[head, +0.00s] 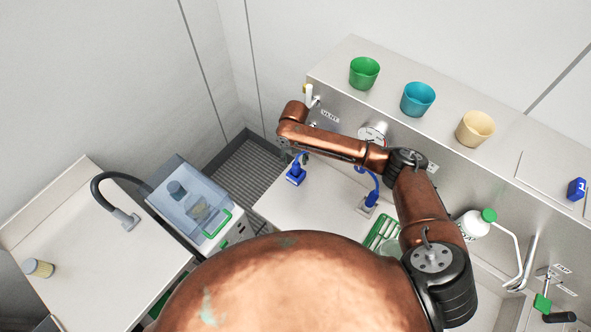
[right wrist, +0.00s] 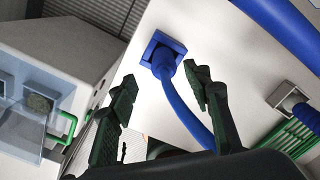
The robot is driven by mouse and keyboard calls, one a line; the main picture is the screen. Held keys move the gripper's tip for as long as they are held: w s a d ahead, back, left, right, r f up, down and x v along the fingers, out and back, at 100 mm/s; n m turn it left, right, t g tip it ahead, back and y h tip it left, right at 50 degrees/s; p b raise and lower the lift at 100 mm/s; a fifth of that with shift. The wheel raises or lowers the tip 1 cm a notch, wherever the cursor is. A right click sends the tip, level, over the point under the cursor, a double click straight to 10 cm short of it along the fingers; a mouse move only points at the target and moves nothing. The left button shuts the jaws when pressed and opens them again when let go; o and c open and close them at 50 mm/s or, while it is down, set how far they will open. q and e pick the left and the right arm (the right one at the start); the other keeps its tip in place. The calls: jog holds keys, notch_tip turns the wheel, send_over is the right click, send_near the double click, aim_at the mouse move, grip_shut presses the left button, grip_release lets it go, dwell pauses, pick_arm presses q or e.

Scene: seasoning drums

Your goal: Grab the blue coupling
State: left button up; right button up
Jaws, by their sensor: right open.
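The blue coupling (head: 296,175) stands on the white counter below my right forearm in the head view. In the right wrist view the coupling (right wrist: 163,58) has a square blue base and a round neck, with a blue hose (right wrist: 190,118) curving from it. My right gripper (right wrist: 160,75) is open, its two dark green fingers on either side of the neck in the picture. Nothing is clamped, and I cannot tell whether a finger touches it. My arm hides most of this gripper in the head view. My left gripper is not in view.
A grey fitting (right wrist: 287,96) on a second blue hose (head: 373,183) stands to the right, beside a green rack (head: 381,232). A clear-lidded box (head: 190,205) is at left. Green (head: 364,73), blue (head: 417,99) and cream (head: 475,128) cups stand on the back ledge.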

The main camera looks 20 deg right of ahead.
aim_at(296, 163)
jog(key=f, duration=0.2)
jog(key=f+p, duration=0.1)
jog(key=shift+d+f, duration=0.35)
jog(key=shift+a+f, duration=0.1)
jog(key=shift+f, duration=0.4)
jog(key=shift+c, duration=0.5)
grip_shut()
